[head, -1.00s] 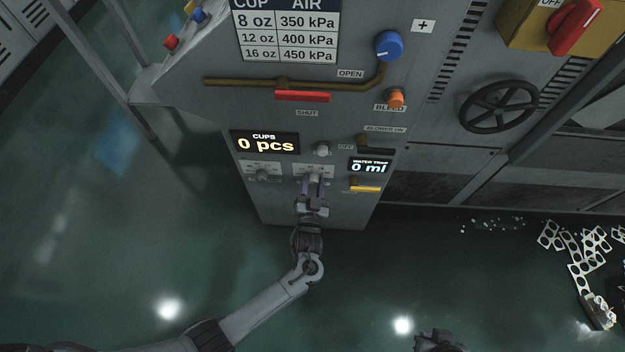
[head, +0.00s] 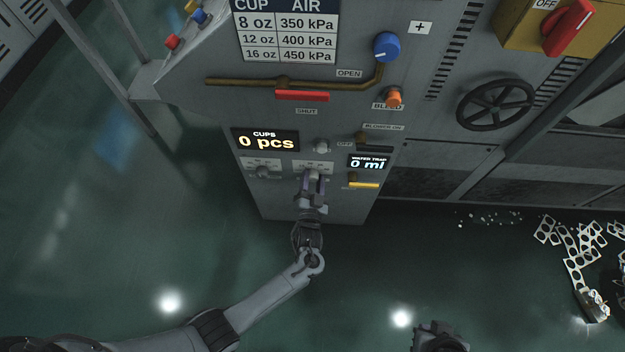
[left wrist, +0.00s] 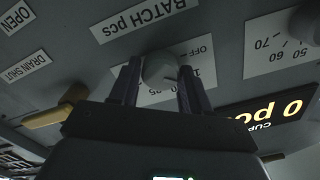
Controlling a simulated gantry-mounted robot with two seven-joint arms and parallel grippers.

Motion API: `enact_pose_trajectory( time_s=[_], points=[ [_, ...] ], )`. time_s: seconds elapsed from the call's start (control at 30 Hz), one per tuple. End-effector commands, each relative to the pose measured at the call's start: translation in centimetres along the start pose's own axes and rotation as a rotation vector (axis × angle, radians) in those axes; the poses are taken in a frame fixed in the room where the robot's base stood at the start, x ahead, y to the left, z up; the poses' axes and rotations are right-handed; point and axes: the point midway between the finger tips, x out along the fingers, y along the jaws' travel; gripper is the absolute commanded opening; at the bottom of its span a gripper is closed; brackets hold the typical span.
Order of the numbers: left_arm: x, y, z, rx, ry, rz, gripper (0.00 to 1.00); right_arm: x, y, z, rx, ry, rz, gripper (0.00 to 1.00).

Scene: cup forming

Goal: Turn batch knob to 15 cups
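The fingers cover part of the scale, and the knob's exact pointer setting cannot be read. The cups display (head: 266,142) reads "0 pcs". My right gripper (head: 440,338) is dark and cut off at the bottom edge.
Another knob (head: 263,172) is to the left on the panel, and a small grey knob (head: 321,146) is above. A yellow lever (head: 363,185) and the water trap display (head: 368,162) are close on the right.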

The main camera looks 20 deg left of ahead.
Motion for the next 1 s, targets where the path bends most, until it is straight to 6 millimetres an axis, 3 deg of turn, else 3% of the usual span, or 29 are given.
enact_pose_trajectory(
  time_s=[0.13, 0.53, 1.0],
  points=[
    [0.0, 0.0, 0.0, 0.000, 0.000, 0.000, 0.68, 0.0, 0.1, 0.0, -0.005, -0.001, 0.004, 0.00],
    [-0.8, 0.0, -0.1, -0.001, -0.001, 0.001, 0.68, -0.4, 0.1, -0.1, -0.003, -0.001, 0.003, 0.00],
    [-8.1, -0.1, -0.2, -0.001, -0.003, 0.002, 0.68, -3.3, 0.0, -1.1, 0.005, 0.000, -0.004, 0.00]
  ],
)
